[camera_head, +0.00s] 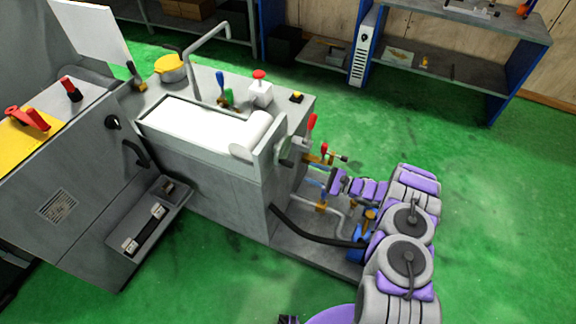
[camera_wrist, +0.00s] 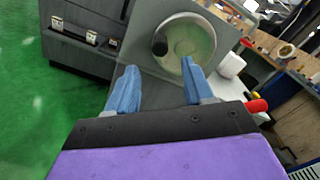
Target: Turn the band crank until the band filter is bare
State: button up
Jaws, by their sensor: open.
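The band filter (camera_head: 196,125) lies in a grey trough on the machine, with a white sheet over its visible bed and a white roll at its right end. The band crank (camera_head: 287,152) is a round disc on the trough's right end plate, partly hidden in the head view. In the wrist view the crank disc (camera_wrist: 194,40) is pale green with a light rim and a dark knob (camera_wrist: 160,45) at its left edge. My gripper (camera_wrist: 160,65) is open and empty. Its blue fingers point toward the disc, with the knob beyond the gap between them. I see no contact.
Red-handled valves (camera_head: 324,150) and pipes stand at the machine's right end, close to my arm. A black hose (camera_head: 315,238) curves below. A red handle (camera_wrist: 257,105) is right of my gripper. Green floor lies open to the right; a shelf (camera_head: 450,65) stands behind.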

aim_at(288, 164)
jog(key=b+x, duration=0.2)
jog(key=x, duration=0.8)
jog(key=shift+w+a+f, duration=0.1)
jog(key=shift+w+a, duration=0.05)
jog(key=shift+a, duration=0.25)
grip_shut()
